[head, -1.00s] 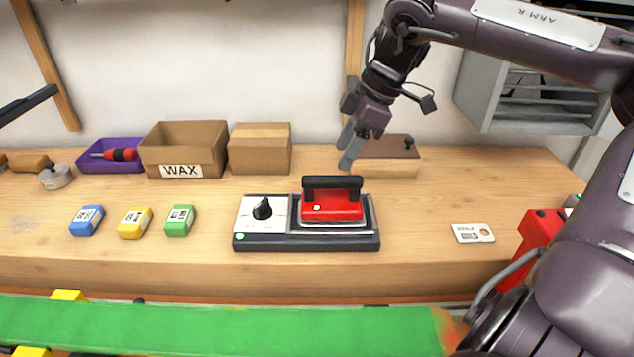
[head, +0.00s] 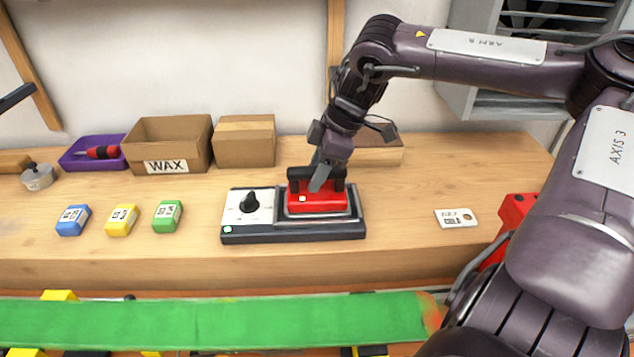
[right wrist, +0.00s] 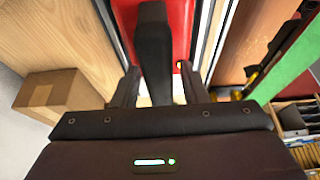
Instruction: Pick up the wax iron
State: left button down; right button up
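The wax iron (head: 318,199) has a red body and a black handle and sits on its dark stand (head: 290,234) with a white dial panel. My right gripper (head: 322,178) is down at the handle from above. In the right wrist view, the black handle (right wrist: 154,50) runs between the two fingers (right wrist: 158,88), with a gap showing beside the right finger. The gripper is open around the handle, and the iron still rests on the stand. The gripper hides part of the handle in the head view.
Blue, yellow and green blocks (head: 168,215) lie left of the stand. Behind are a purple tray (head: 75,160), an open WAX box (head: 165,166) and a closed cardboard box (head: 244,142). A white tag (head: 455,218) lies right. A green strip (head: 200,322) runs in front.

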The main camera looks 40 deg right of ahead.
grip_shut()
jog(key=shift+w+r, duration=0.1)
dwell(1.1)
